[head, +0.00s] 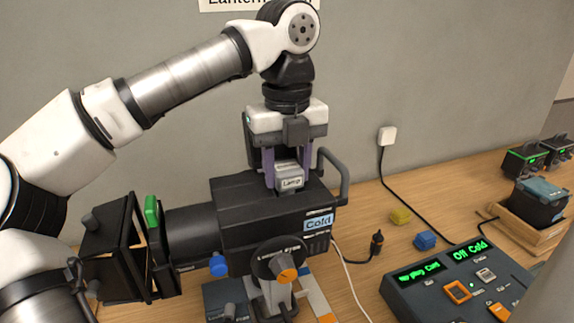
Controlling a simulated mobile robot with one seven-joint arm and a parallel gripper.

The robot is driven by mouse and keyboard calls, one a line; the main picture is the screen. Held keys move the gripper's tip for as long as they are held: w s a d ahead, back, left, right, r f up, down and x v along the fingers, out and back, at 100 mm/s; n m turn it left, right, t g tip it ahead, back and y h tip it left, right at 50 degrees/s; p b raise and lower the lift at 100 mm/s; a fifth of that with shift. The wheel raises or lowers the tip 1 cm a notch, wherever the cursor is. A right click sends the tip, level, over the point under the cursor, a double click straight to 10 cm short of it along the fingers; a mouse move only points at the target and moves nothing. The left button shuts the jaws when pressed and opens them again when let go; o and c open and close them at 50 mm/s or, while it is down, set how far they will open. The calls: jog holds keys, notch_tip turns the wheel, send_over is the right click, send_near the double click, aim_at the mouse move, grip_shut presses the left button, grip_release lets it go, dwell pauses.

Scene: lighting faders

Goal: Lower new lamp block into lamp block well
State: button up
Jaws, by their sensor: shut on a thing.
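My gripper (288,170) points straight down over the top of the black lantern (235,190). Its purple fingers are shut on a small grey block labelled "Lamp" (291,183), the new lamp block. The block is upright, at or just above the lantern's top. The lamp block well is hidden behind the block and fingers, so I cannot tell how far in the block sits. The lantern carries a "Cold" label (318,222) on its side.
A grey handle (333,175) rises from the lantern's right end, close to my gripper. A control desk (455,280) with green displays stands at right. A crate (525,235) stands further right.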

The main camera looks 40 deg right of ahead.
jog(key=o, duration=1.6)
jog(key=shift+r, duration=0.15)
jog(key=shift+r+p, duration=1.7)
jog(key=shift+r, duration=2.2)
